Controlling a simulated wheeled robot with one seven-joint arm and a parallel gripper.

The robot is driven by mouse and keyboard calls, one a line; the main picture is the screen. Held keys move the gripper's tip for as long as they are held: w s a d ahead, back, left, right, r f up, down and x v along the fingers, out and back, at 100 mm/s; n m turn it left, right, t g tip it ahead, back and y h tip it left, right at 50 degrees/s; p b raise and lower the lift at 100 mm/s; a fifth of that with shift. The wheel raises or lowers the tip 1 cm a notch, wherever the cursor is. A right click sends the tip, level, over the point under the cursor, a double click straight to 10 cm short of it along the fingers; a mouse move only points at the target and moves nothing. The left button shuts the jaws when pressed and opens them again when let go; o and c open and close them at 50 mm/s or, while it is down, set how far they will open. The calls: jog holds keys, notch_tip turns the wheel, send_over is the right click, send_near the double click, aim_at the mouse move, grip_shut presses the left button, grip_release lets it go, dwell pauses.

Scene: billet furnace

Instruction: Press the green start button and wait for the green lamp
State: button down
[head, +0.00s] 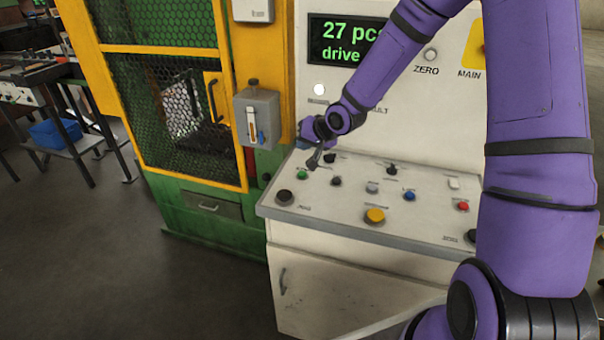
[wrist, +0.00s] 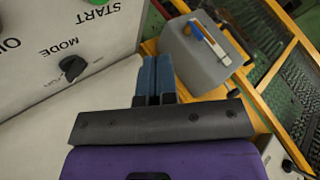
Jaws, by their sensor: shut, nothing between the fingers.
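The green start button (head: 302,174) sits on the sloped desk of the white control console (head: 350,205), near its left back corner. In the wrist view only part of the green button (wrist: 97,3) shows at the top edge, by the word START. My gripper (head: 299,147) is above and just behind the button, apart from it. Its blue fingers (wrist: 156,62) are together and empty, and point toward the grey box on the yellow frame. A pale round lamp (head: 319,89) on the upright panel looks white. I see no lamp lit green.
Several other buttons and knobs stand close by, including a black knob (head: 285,197), a yellow button (head: 375,215) and a mode knob (wrist: 72,67). The grey box (head: 257,118) is left of my gripper. The display (head: 340,41) reads 27 pcs, partly covered by my arm.

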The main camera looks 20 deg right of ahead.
aim_at(304, 172)
jog(key=shift+f, duration=3.2)
jog(key=shift+f, duration=0.25)
jog(key=shift+f, duration=0.2)
jog(key=shift+f, duration=0.4)
jog(key=shift+r, duration=0.15)
dwell(0.4)
jog(key=shift+r, duration=0.7)
jog(key=shift+r, duration=2.5)
